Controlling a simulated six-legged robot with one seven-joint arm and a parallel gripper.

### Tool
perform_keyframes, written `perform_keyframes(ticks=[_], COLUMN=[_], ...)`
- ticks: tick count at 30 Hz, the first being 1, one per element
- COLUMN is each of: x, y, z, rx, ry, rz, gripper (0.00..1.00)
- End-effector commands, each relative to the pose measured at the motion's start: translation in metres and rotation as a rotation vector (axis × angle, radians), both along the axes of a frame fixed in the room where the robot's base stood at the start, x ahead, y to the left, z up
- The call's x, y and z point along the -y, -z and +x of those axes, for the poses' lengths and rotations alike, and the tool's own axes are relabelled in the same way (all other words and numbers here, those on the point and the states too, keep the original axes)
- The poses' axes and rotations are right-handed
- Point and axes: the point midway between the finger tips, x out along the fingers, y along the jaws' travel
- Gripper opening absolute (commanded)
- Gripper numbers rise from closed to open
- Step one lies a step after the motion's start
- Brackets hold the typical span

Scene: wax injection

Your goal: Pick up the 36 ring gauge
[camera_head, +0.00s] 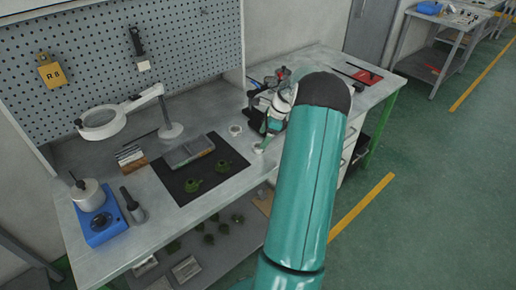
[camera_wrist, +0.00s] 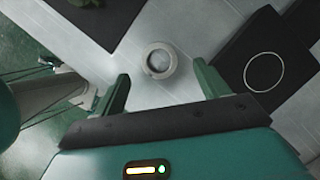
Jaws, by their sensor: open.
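A small pale ring gauge (camera_wrist: 159,60) lies flat on the grey bench in the wrist view, its number too small to read. It appears just beyond my fingertips, roughly centred between them. My gripper (camera_wrist: 161,80) is open and empty, its two green fingers spread wide. In the head view, a pale round piece (camera_head: 235,130) near the mat's far right corner looks like the same ring. My gripper (camera_head: 262,145) is low over the bench just right of it, partly hidden by my arm.
A black mat (camera_head: 181,198) with small green pieces and a grey block lies left of the ring. In the wrist view a dark plate (camera_wrist: 235,52) with a white circle is at right. A magnifier lamp (camera_head: 103,122) stands behind. Tools crowd the bench behind my arm.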

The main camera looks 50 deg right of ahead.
Motion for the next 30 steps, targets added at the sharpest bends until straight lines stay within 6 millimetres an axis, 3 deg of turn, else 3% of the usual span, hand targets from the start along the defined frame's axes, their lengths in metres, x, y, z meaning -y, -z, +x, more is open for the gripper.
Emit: perform_keyframes(ticks=[8, 16, 17, 25, 30], x=[-0.011, -0.012, -0.012, -0.012, -0.012], y=[0.038, 0.042, 0.042, 0.042, 0.042], z=[0.012, 0.014, 0.014, 0.014, 0.014], rx=[-0.001, 0.000, 0.000, 0.000, 0.000], ry=[0.000, 0.001, 0.001, 0.001, 0.000], rz=[0.002, 0.000, 0.000, 0.000, 0.000], gripper=[0.74, 0.74, 0.72, 0.20, 0.20])
